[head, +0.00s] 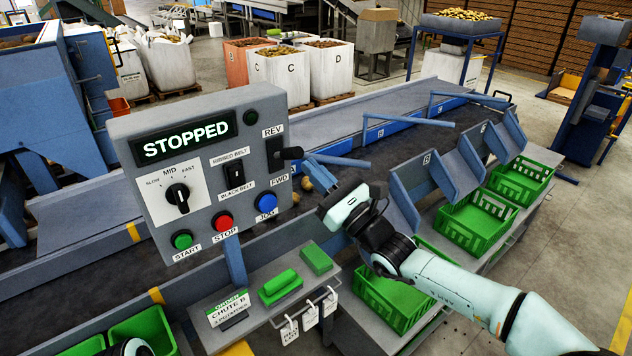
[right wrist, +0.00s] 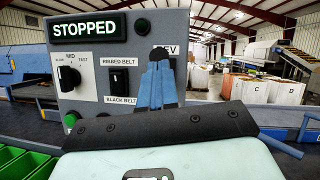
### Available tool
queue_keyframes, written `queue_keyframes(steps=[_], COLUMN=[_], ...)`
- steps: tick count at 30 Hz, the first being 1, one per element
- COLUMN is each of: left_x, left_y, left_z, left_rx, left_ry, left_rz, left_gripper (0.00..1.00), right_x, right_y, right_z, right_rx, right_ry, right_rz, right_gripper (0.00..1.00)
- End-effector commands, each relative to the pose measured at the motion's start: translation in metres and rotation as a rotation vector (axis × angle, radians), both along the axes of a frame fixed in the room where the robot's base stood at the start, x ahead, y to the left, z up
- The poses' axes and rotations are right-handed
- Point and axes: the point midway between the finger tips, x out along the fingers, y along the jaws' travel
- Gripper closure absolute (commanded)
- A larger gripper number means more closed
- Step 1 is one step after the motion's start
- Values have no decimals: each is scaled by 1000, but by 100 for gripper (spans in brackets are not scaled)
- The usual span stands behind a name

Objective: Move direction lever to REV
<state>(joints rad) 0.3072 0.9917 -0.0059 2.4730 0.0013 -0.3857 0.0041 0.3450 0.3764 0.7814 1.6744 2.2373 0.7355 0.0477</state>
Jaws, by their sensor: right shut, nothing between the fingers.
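The direction lever (head: 291,153) is a black knob sticking out of a dark slot on the right of the grey control panel (head: 150,190). The REV label (head: 273,131) is above the slot and the FWD label (head: 280,180) below. The knob shows about midway between them. My right gripper (head: 308,163) is shut and empty, its blue fingertips just right of the knob; I cannot tell if they touch.
The panel display (head: 186,138) reads STOPPED. A speed dial (head: 178,196), a belt switch (head: 234,173) and green, red and blue buttons share the panel. Below are a shelf with green blocks (head: 281,287) and hanging tags. Green crates (head: 480,220) line the right side.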

Motion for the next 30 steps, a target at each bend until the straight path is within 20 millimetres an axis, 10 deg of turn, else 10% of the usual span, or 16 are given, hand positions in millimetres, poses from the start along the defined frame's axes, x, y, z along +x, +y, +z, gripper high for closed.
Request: queue_keyframes(steps=[30], left_x=[-6], left_y=[0], left_z=[-9], left_rx=[0], left_ry=[7], left_rz=[0], left_gripper=[57], right_x=[5], right_y=[-2], right_z=[1], right_rx=[1], right_ry=[1], right_rz=[2], right_gripper=[100])
